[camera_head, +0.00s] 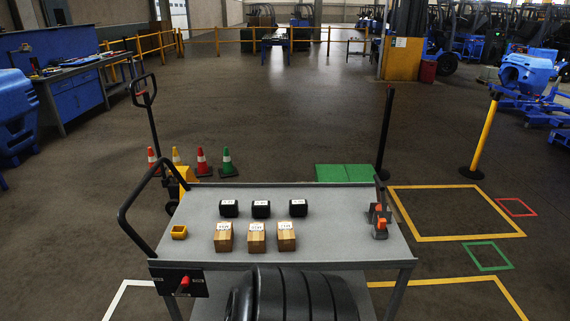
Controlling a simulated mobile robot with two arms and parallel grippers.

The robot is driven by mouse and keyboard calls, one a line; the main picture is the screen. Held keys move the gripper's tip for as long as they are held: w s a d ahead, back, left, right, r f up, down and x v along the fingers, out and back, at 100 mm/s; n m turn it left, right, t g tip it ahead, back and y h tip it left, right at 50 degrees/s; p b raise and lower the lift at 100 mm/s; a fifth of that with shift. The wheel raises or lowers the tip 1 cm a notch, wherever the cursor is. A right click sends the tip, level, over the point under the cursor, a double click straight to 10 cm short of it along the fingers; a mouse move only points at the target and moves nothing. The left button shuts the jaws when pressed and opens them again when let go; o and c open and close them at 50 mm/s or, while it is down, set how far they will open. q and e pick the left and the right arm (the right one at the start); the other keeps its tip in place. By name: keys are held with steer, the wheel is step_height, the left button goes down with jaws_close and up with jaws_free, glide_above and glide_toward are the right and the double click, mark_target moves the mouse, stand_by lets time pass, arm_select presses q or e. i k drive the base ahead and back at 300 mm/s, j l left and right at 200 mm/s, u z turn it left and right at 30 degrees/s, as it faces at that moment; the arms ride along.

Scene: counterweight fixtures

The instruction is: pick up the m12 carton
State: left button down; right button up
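Three brown cartons with white labels stand in a row on the grey cart top: a left carton (223,239), a middle carton (256,241) and a right carton (286,238). The labels are too small for me to read surely, so I cannot tell which is the m12 carton. They stand upright with small gaps between them. Neither of my grippers is in view, and nothing touches the cartons.
The cart top (340,245) also bears three black labelled blocks (261,209) behind the cartons, a yellow bin (179,232) at left and a red-grey device (380,221) at right. Black ribbed round objects (290,296) show below the front edge. Cones (228,164) stand behind.

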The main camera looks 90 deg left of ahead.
mark_target(286, 239)
steer(key=u, duration=0.45)
steer(key=l+u, duration=0.1)
steer(key=u, duration=1.3)
steer(key=k+u, duration=0.1)
steer(key=u, duration=0.35)
steer(key=l+u, duration=0.1)
steer(key=u, duration=0.35)
steer(key=i+j, duration=0.55)
steer(key=j, duration=0.15)
steer(key=k+j+u, duration=0.05)
